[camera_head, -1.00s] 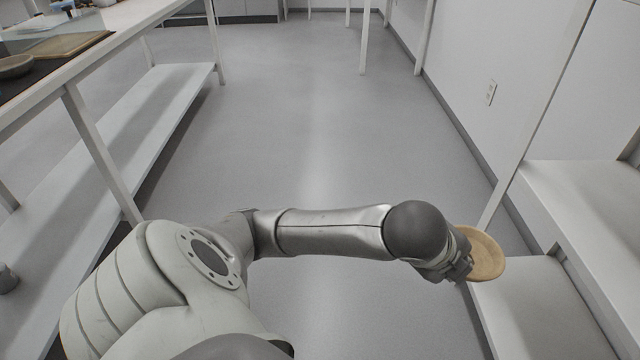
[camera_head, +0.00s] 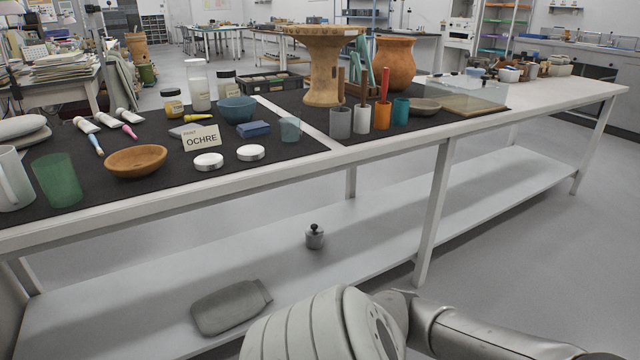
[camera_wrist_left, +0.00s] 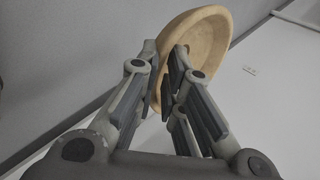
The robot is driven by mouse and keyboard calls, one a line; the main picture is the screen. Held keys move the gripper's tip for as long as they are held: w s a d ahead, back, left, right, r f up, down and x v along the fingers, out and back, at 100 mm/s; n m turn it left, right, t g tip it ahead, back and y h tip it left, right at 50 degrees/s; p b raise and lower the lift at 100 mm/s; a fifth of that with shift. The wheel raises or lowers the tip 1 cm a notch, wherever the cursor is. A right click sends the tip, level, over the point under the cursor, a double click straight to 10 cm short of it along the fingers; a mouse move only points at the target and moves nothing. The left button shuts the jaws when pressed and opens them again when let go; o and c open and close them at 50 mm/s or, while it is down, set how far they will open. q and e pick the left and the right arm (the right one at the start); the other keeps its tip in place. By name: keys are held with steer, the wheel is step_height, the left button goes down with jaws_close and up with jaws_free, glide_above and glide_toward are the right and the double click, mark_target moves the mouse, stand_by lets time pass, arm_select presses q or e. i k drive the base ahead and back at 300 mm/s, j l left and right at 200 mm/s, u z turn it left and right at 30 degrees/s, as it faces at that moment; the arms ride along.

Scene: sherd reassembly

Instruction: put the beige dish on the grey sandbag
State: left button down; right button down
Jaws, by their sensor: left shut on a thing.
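The beige dish (camera_wrist_left: 208,42) is a shallow round dish, seen tilted in the left wrist view. My left gripper (camera_wrist_left: 165,62) is shut on its rim, with the fingers on either side of the wall. The grey sandbag (camera_head: 229,307) lies flat on the lower shelf of the long table, at the lower middle-left of the head view. Nothing rests on it. My right gripper is in neither view.
A small grey weight with a knob (camera_head: 314,238) stands on the lower shelf (camera_head: 390,225), behind the sandbag. The tabletop above overhangs the shelf and holds bowls, cups, jars and tubes. A table leg (camera_head: 434,215) stands to the right. Open floor lies beyond it.

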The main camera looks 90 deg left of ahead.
mark_target(232, 301)
steer(key=u, duration=1.3)
steer(key=i+u, duration=0.1)
steer(key=u, duration=1.6)
steer(key=i+l+u, duration=0.25)
steer(key=i, duration=0.2)
